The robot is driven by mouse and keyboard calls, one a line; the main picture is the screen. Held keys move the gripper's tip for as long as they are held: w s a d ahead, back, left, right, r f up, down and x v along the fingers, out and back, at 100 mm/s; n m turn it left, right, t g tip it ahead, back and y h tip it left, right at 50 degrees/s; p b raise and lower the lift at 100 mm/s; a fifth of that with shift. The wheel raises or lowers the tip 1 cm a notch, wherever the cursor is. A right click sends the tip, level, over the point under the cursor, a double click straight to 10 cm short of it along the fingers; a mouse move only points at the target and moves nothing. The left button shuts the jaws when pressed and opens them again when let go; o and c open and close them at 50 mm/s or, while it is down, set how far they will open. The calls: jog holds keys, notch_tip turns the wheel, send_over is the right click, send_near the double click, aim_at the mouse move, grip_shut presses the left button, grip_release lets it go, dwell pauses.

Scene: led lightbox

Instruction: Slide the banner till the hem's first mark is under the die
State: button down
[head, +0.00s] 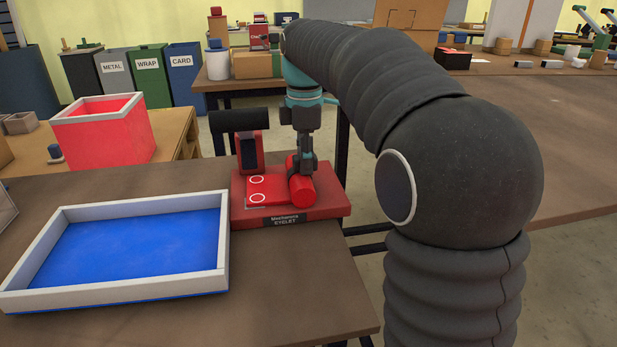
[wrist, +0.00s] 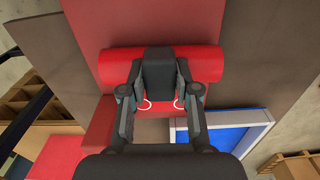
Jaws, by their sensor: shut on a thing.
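The red banner is a roll (head: 302,190) with a flat red hem (head: 275,187) beside it, lying on the eyelet press base (head: 325,207). Two white ring marks show at the hem's left end, one (head: 256,180) behind the other (head: 257,198). The press's upright head (head: 250,152), red with a dark face, stands just behind the marks; the die itself I cannot make out. My gripper (head: 303,166) is shut on the roll from above. In the wrist view my gripper (wrist: 159,82) straddles the roll's middle (wrist: 120,63), and its fingers partly cover both rings.
A blue tray with a pale rim (head: 224,245) stands left of the press. A black cylinder (head: 232,120) tops the press. A red box (head: 102,138) stands on another table at the left. The tabletop in front (head: 270,290) is clear.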

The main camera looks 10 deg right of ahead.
jog(key=c, duration=0.8)
grip_release()
jog(key=shift+a+f, duration=0.2)
jog(key=shift+f, duration=0.25)
jog(key=shift+o, duration=0.2)
jog(key=shift+d+r, duration=0.1)
jog(key=shift+r, duration=0.1)
